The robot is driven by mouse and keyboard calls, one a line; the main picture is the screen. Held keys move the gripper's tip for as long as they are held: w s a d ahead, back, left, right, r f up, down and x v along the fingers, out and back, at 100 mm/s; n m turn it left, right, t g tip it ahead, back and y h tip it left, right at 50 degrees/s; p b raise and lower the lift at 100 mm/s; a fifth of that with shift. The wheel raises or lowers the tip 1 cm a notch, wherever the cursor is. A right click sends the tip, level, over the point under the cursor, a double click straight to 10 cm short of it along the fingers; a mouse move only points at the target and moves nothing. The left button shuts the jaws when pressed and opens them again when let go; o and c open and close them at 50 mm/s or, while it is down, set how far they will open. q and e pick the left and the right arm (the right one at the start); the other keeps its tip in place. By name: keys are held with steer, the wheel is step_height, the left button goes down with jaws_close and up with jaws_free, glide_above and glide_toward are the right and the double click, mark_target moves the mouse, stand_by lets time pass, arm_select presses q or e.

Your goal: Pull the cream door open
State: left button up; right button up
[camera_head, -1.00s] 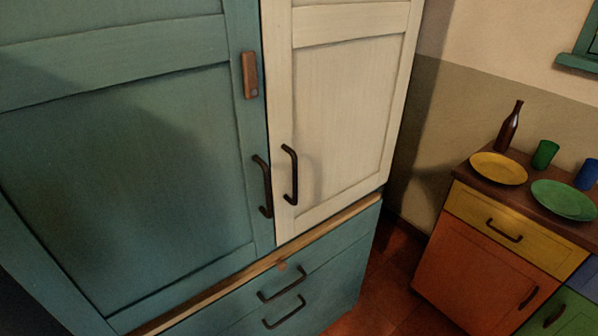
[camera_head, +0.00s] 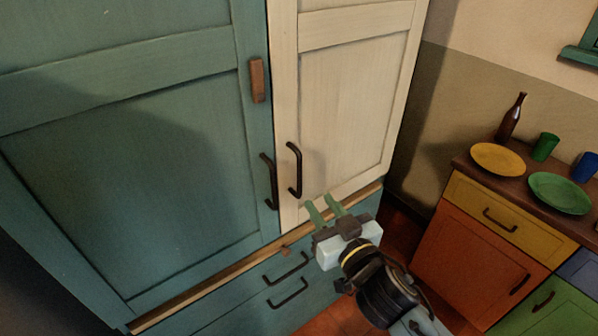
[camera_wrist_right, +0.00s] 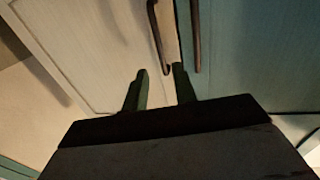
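The cream door (camera_head: 345,100) is on the right half of the tall cupboard and looks shut. Its dark handle (camera_head: 295,170) is upright near its left edge. In the right wrist view the cream door (camera_wrist_right: 95,45) and its handle (camera_wrist_right: 157,38) show beyond the fingers. My right gripper (camera_head: 322,204) is just below and right of the handle, apart from it. Its two green fingers are spread with nothing between them; they also show in the right wrist view (camera_wrist_right: 158,82). My left gripper is not in view.
The teal door (camera_head: 130,150) with its own handle (camera_head: 268,181) is beside the cream door. A brown wooden block (camera_head: 257,80) sits on the teal door's edge. Teal drawers (camera_head: 255,290) lie below. A colourful cabinet (camera_head: 470,240) with plates and a bottle (camera_head: 510,117) stands at right.

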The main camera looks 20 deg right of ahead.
mark_target(300, 177)
steer(key=w, duration=0.3)
steer(key=w+a, duration=0.1)
steer(key=w, duration=0.3)
steer(key=w+p, duration=0.1)
steer(key=w, duration=0.2)
steer(key=shift+w+a, duration=0.3)
steer(key=shift+w, duration=0.1)
jaws_close()
